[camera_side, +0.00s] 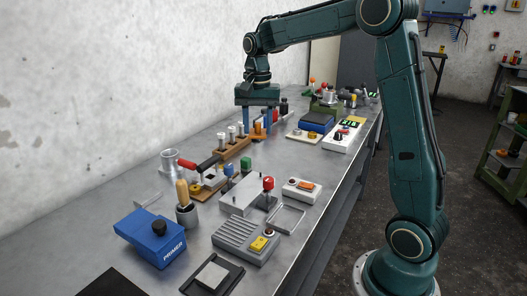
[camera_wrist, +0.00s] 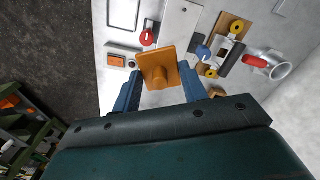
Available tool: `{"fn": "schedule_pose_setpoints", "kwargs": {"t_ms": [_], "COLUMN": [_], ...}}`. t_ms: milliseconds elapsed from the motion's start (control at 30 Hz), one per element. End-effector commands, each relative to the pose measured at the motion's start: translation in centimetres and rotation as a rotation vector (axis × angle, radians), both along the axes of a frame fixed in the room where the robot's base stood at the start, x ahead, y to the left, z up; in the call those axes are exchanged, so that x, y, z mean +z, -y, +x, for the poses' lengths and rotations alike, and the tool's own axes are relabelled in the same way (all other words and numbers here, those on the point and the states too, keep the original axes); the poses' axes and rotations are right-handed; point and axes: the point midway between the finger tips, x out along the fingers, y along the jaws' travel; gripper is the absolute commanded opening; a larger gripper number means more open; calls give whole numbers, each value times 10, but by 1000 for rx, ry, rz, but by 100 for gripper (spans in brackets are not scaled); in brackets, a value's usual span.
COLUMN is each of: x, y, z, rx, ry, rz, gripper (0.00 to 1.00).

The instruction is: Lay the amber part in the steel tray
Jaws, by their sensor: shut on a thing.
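The amber part (camera_wrist: 157,66) is a flat orange piece between the blue fingers of my gripper (camera_wrist: 160,74) in the wrist view. In the side view my gripper (camera_side: 259,121) points down over the far half of the bench, behind the wooden block, with a bit of the amber part (camera_side: 259,129) showing between its fingers. My gripper is shut on it. The steel tray (camera_side: 287,218) is a shallow, empty rectangle near the bench's front edge, nearer the side camera than my gripper. It shows partly at the top of the wrist view (camera_wrist: 123,14), cut by the frame edge.
A wooden block with pegs (camera_side: 233,150) stands close to my gripper. A metal box with a red knob (camera_side: 247,196), a white switch box (camera_side: 301,190) and a grey ribbed unit with a yellow button (camera_side: 245,238) surround the tray. A blue primer box (camera_side: 151,238) is at front left.

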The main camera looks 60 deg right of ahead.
Motion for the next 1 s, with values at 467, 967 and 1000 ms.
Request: {"fn": "schedule_pose_setpoints", "kwargs": {"t_ms": [467,967,1000], "x": [-8,-21,-22], "y": [-11,-24,-25], "z": [-50,-99,-101], "rx": [512,1001,1024], "ry": [0,0,0], "rz": [-1,0,0], "gripper": [21,21,21]}}
